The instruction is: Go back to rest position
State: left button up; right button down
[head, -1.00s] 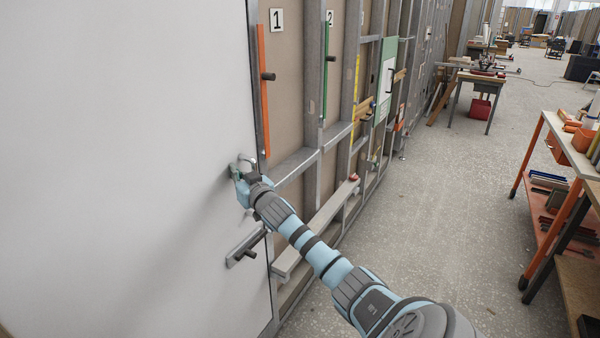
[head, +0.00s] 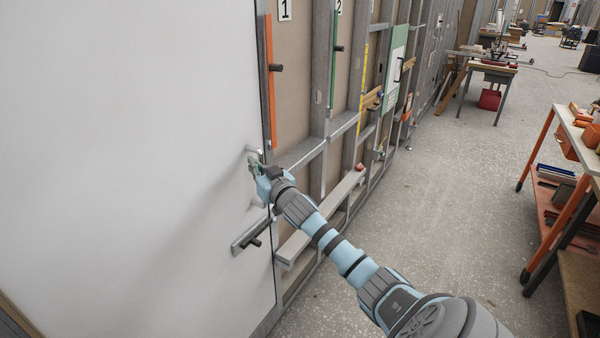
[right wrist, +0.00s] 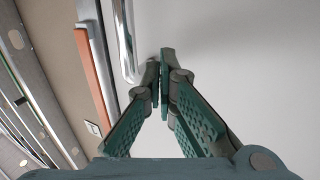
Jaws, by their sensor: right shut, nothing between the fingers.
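My right gripper (head: 256,168) is at the white door panel (head: 130,150), near its right edge and close to a small metal fitting (head: 252,151). In the right wrist view the green fingers (right wrist: 160,85) are together at the tips with nothing between them. A shiny metal bar (right wrist: 124,40) shows just left of the fingertips there. I cannot tell whether the fingers touch the panel or the fitting. My left gripper is in neither view.
A grey handle plate (head: 251,235) is on the panel below my gripper. A stud wall with an orange strip (head: 270,80) and a ledge (head: 325,215) runs beyond it. An orange-framed cart (head: 550,150) stands at the right. The floor (head: 430,200) between is clear.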

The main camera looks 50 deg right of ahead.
jog(key=s+d+b, duration=0.1)
jog(key=s+b, duration=0.2)
jog(key=s, duration=0.6)
jog(key=shift+s+d, duration=0.2)
jog(key=shift+s, duration=0.15)
jog(key=shift+f, duration=0.15)
